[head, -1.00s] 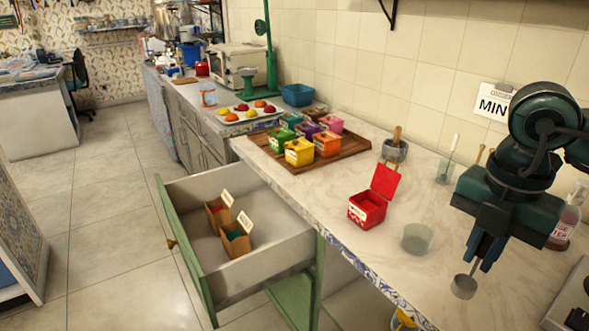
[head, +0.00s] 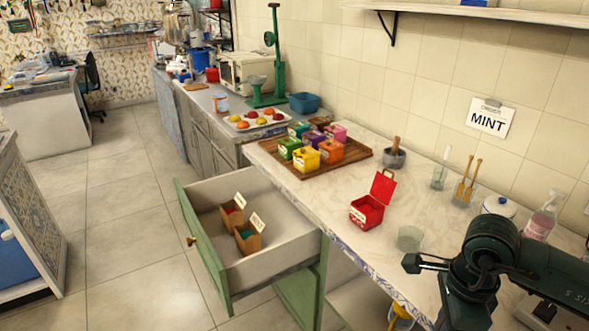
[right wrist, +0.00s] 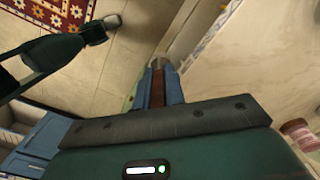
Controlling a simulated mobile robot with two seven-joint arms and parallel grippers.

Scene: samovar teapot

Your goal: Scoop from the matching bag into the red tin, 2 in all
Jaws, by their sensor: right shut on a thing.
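The red tin (head: 366,213) stands on the counter with its lid raised. Two brown paper bags stand in the open drawer, each with a small white card too small to read. The farther bag (head: 232,219) has red contents and the nearer bag (head: 249,243) has teal contents. My right gripper (right wrist: 165,90) is shut on the brown handle of a scoop (right wrist: 166,64); its pale end points away in the right wrist view. In the head view my right arm is at the lower right, and the scoop cannot be made out.
The green-fronted drawer (head: 212,254) is pulled out below the counter. A glass cup (head: 410,238) stands near the counter edge, right of the red tin. A wooden tray (head: 278,159) holds several coloured tins. A wall card (head: 491,118) reads MINT. Floor left of the drawer is clear.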

